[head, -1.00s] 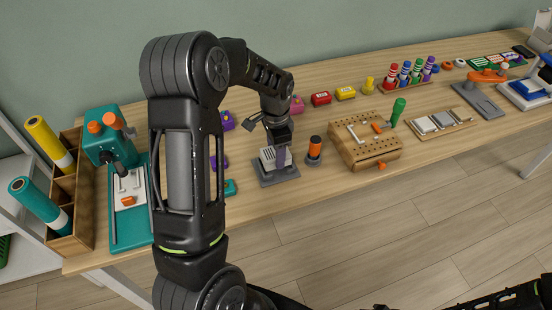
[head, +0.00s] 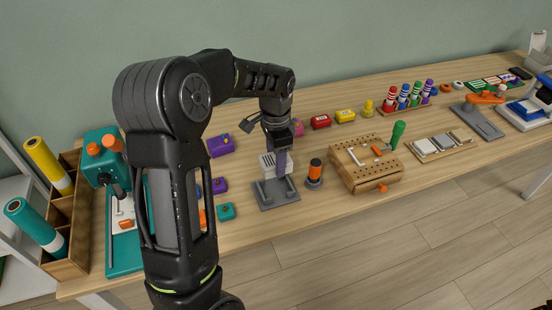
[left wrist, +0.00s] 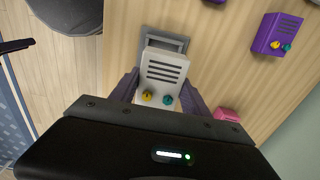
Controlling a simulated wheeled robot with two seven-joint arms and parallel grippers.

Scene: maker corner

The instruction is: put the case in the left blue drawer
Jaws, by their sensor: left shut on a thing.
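The pale grey case (head: 268,165) has dark slots on its face. In the left wrist view the case (left wrist: 164,72) also shows a yellow and a teal knob. My left gripper (head: 281,150) is shut on it, with its purple fingers at the case's sides. The case appears just above a dark grey stand (head: 277,197) with two bars; whether they touch is hard to tell. The stand (left wrist: 167,36) shows behind the case in the left wrist view. I cannot make out the left blue drawer. My right gripper is out of view.
An orange-and-black cylinder (head: 314,173) stands just right of the stand, beside a wooden pegboard box (head: 362,178). Purple boxes (head: 220,145) and a teal box (head: 226,211) lie to the left. A teal press (head: 104,160) stands farther left. Floor lies before the table.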

